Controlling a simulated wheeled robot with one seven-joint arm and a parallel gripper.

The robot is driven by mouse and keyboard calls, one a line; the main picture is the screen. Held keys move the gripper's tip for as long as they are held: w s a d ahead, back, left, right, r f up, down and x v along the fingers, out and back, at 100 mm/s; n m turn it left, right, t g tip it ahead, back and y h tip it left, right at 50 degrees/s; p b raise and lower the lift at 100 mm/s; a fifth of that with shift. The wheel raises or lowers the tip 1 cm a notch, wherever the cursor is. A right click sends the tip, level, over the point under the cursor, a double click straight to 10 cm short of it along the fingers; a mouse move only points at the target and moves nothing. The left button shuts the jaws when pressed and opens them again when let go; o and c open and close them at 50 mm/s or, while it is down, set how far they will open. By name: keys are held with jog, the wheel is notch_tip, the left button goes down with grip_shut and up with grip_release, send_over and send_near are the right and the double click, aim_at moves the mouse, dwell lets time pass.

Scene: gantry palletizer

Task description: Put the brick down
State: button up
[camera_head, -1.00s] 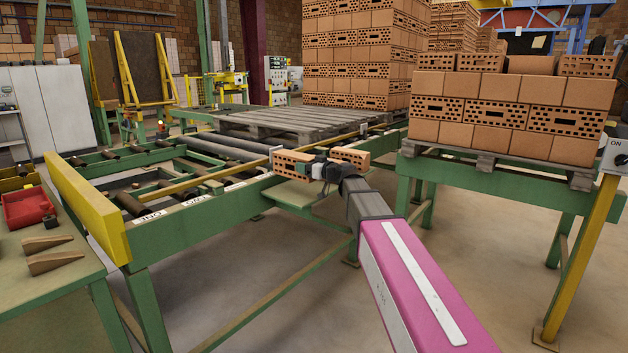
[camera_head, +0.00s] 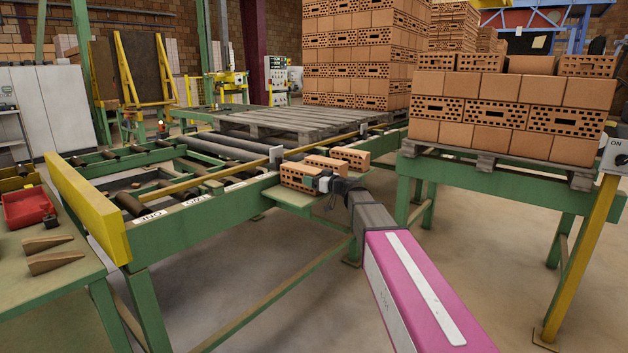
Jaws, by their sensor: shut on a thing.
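My gripper (camera_head: 322,184) is shut on an orange perforated brick (camera_head: 297,177), gripping it near its right end. The held brick is level, at the small green side shelf (camera_head: 294,199) beside the roller conveyor. I cannot tell whether its underside touches the shelf. Just behind it are a second brick (camera_head: 326,162) and, farther right, a third brick (camera_head: 351,157). The gripper and the held brick partly hide the shelf.
The green roller conveyor (camera_head: 205,208) runs to the left, with an empty wooden pallet (camera_head: 285,122) behind. A brick-laden pallet stands on a green table (camera_head: 480,182) at right. A workbench (camera_head: 55,275) with a red tray (camera_head: 27,208) is at left. Floor in front is clear.

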jog(key=o, duration=1.6)
